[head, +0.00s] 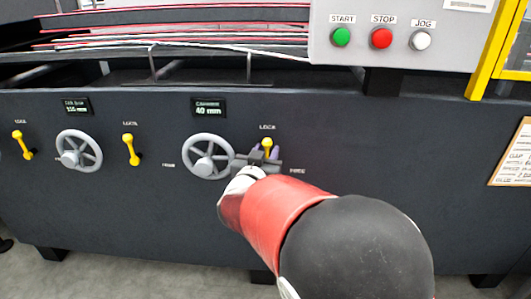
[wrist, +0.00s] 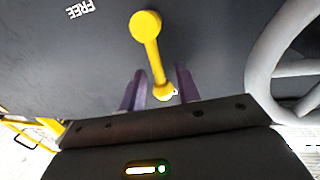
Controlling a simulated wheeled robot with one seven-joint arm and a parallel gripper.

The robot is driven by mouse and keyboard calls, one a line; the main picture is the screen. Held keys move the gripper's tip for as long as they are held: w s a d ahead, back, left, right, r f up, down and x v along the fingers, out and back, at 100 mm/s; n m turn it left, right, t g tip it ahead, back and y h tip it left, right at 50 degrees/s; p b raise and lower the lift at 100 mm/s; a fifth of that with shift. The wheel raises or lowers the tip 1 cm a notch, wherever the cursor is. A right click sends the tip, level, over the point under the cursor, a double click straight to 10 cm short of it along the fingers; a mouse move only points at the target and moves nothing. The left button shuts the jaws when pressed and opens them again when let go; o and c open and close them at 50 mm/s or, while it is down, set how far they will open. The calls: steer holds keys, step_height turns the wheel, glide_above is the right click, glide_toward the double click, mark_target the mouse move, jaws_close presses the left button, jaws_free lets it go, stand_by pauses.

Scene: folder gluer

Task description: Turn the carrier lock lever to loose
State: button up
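The yellow lever (head: 267,146) right of the handwheel under the "40 mm" display points up toward a "LOCK" label; a "FREE" label sits to its right. The display's upper line is too small to read surely. My gripper (head: 262,156) is at this lever and partly hides its lower part. In the wrist view the lever (wrist: 151,45) stands between the two purple fingers of my gripper (wrist: 161,80), with visible gaps on both sides. The gripper is open and not closed on it. The wrist view also shows the "FREE" label (wrist: 80,9), upside down.
A grey handwheel (head: 208,157) is close left of my gripper. Farther left are another yellow lever (head: 131,149), a second handwheel (head: 79,150) and a third lever (head: 22,146). A button panel (head: 400,20) hangs above right.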

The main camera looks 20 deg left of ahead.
jaws_close()
